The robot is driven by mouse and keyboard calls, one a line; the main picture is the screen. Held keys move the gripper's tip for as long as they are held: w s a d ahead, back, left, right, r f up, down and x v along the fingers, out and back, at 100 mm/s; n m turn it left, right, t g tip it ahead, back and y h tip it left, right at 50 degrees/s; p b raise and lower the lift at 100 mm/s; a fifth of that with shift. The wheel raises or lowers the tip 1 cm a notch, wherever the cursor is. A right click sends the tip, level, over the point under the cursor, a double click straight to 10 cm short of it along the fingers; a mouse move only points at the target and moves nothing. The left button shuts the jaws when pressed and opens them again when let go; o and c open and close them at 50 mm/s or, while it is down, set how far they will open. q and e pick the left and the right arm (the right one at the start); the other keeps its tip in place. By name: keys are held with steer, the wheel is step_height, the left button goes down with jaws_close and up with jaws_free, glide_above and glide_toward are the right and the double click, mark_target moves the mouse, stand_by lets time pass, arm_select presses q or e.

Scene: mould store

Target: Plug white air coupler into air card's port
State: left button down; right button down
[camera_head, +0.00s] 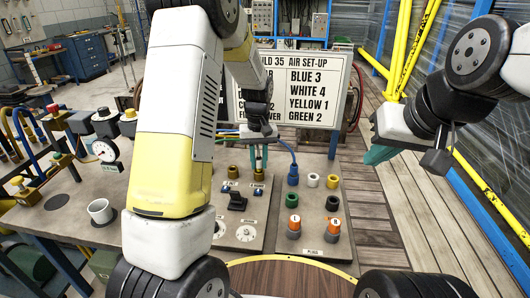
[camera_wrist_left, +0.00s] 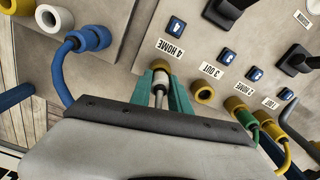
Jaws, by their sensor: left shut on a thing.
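My left gripper (camera_head: 258,160) points down over the panel of ports. In the left wrist view its teal fingers (camera_wrist_left: 166,95) are shut on the pale white air coupler (camera_wrist_left: 159,88). The coupler is lined up with the brass port (camera_wrist_left: 160,66) beside the label 4 HOME and appears to meet it; I cannot tell whether it is seated. The neighbouring brass port (camera_wrist_left: 203,92) by 3 OUT is empty. The air card (camera_head: 312,88) stands behind and reads WHITE 4. My right gripper (camera_head: 380,154) hangs at the right, away from the panel; its opening is unclear.
The blue coupler (camera_wrist_left: 92,38) with its blue hose sits on the neighbouring plate. Green (camera_wrist_left: 246,119) and yellow (camera_wrist_left: 272,131) couplers with hoses sit on ports beyond 3 OUT. Orange-topped plugs (camera_head: 294,224) and a black lever (camera_head: 237,201) stand nearby. A white cup (camera_head: 101,211) is at left.

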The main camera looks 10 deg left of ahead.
arm_select(q)
steer(key=shift+f, duration=0.4)
stand_by(0.4)
steer(key=c, duration=1.1)
jaws_free()
steer(key=shift+c, duration=0.2)
steer(key=shift+o, duration=0.4)
steer(key=o, duration=0.3)
steer(key=shift+r, duration=3.75)
